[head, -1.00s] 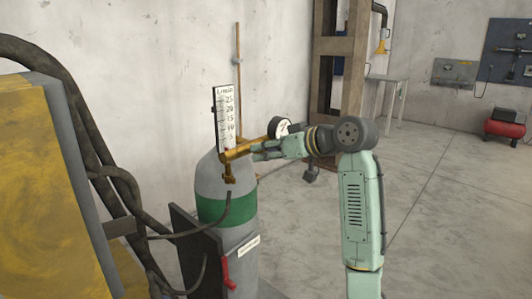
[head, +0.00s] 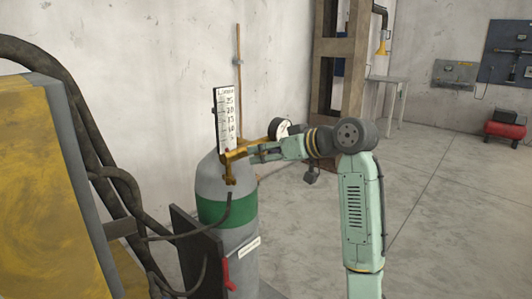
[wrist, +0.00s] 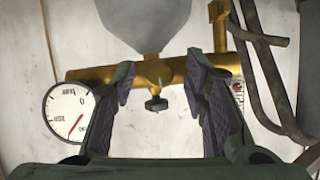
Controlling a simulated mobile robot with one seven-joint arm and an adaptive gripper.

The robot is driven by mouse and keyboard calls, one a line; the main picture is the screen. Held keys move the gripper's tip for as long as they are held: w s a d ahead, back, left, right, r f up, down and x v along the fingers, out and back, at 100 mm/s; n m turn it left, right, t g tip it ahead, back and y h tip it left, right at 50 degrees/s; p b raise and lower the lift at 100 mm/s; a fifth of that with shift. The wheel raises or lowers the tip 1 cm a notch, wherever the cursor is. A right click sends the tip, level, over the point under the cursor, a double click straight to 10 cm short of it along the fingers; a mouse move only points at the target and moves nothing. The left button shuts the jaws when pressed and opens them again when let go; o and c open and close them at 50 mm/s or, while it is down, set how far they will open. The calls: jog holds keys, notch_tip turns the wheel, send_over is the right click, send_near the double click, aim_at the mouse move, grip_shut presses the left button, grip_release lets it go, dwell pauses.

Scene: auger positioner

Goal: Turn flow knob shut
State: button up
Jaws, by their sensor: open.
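The flow knob (wrist: 156,103) is a small dark knob on a short stem below the brass regulator body (wrist: 95,74) in the wrist view. The regulator body also shows in the head view (head: 238,153), on top of the gas cylinder (head: 209,180). My gripper (wrist: 160,76) is open, with one finger on each side of the knob and a visible gap to both. In the head view my gripper (head: 257,153) is close to the regulator, and the knob cannot be made out there. The flow meter scale (head: 225,118) stands upright above the regulator.
A round pressure gauge (wrist: 71,111) is at the left of the wrist view. Dark hoses (head: 120,190) and a yellow-sided machine (head: 45,190) stand left of the cylinder. A wall lies behind it. The floor (head: 440,220) to the right is clear.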

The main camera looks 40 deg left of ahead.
jog(key=v, duration=1.2)
dwell(0.3)
